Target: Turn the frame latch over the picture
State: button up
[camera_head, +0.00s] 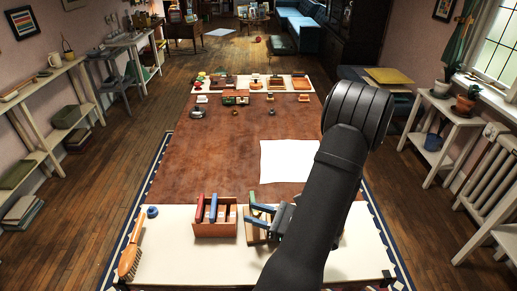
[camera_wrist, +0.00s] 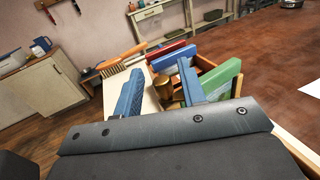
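My gripper (camera_head: 250,213) is open over the front pale strip of the table, with its two blue fingers apart. In the wrist view the fingers (camera_wrist: 160,68) point away from the camera. A small golden-brown knob-like piece (camera_wrist: 164,90) shows between them; it may be the frame latch, but its turn is unclear. A wooden frame (camera_head: 257,237) with some green stands beneath and beside the gripper in the head view, partly hidden by my arm. In the wrist view a green panel with a wooden edge (camera_wrist: 228,76) stands just right of the right finger.
A wooden box (camera_head: 215,231) holding red and blue upright pieces stands left of the frame. A brush (camera_head: 130,257) and a blue ring-like item (camera_head: 152,212) lie further left. A white sheet (camera_head: 288,161) lies behind on the brown tabletop (camera_head: 205,160). Small objects line the far end.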

jog(key=v, duration=1.7)
jog(key=w+a+r+n+g+h, duration=0.2)
jog(key=a+r+n+g+h, duration=0.25)
jog(key=n, duration=0.95)
jog(key=w+a+r+n+g+h, duration=0.2)
jog(key=a+r+n+g+h, duration=0.3)
jog(key=n, duration=0.8)
jog(key=w+a+r+n+t+h, duration=0.1)
jog(key=a+r+n+h, duration=0.25)
jog(key=r+n, duration=0.35)
jog(key=w+a+r+n+t+h, duration=0.2)
jog(key=r+n+h, duration=0.2)
jog(key=r+n, duration=0.25)
notch_tip(320, 180, down, 7)
notch_tip(320, 180, up, 8)
jog(key=shift+f, duration=0.25)
